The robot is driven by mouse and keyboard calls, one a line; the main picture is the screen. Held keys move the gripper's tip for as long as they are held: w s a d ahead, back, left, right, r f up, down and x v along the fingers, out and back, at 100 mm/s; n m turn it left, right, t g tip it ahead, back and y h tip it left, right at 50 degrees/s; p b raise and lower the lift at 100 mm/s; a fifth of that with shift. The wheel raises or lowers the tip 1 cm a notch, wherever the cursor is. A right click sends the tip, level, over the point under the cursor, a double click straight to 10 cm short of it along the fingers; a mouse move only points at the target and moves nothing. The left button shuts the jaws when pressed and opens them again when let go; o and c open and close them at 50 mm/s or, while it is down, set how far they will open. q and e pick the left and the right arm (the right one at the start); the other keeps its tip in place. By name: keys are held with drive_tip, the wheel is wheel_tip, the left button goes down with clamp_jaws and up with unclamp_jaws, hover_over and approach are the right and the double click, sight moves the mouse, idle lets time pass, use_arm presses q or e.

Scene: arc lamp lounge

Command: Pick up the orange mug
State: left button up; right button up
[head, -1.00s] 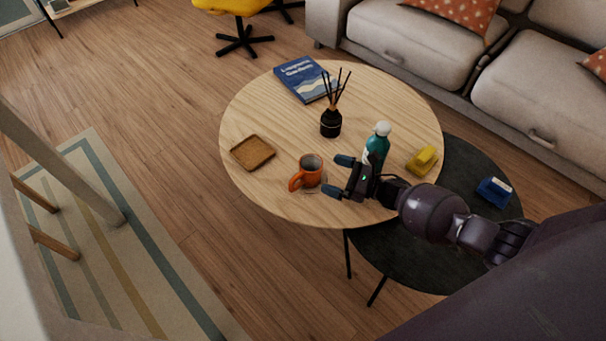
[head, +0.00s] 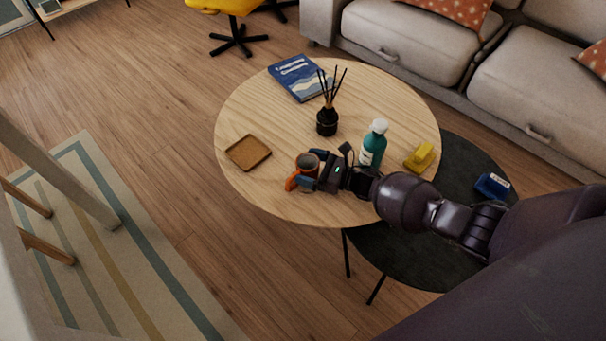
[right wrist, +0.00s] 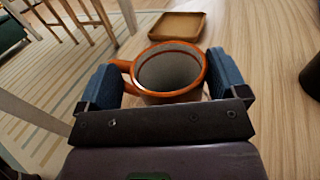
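The orange mug (head: 304,164) stands upright near the front edge of the round wooden table (head: 245,120). My right gripper (head: 311,168) is at the mug, with one blue finger on each side of it. In the right wrist view, the mug (right wrist: 170,70) sits between the two open fingers of the gripper (right wrist: 160,65). The mug's handle points toward the left finger and seems close to it or touching it. A narrow gap shows between the mug and the right finger. The mug's lower part is hidden by the gripper. My left gripper is not in view.
A square brown tray (head: 248,153) lies left of the mug. A teal bottle (head: 373,145), a black reed diffuser (head: 327,122), a yellow object (head: 419,158) and a blue book (head: 299,77) are also on the table. A lower dark table (head: 400,262) holds a blue object (head: 492,186).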

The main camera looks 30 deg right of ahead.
drive_tip(key=c, duration=1.3)
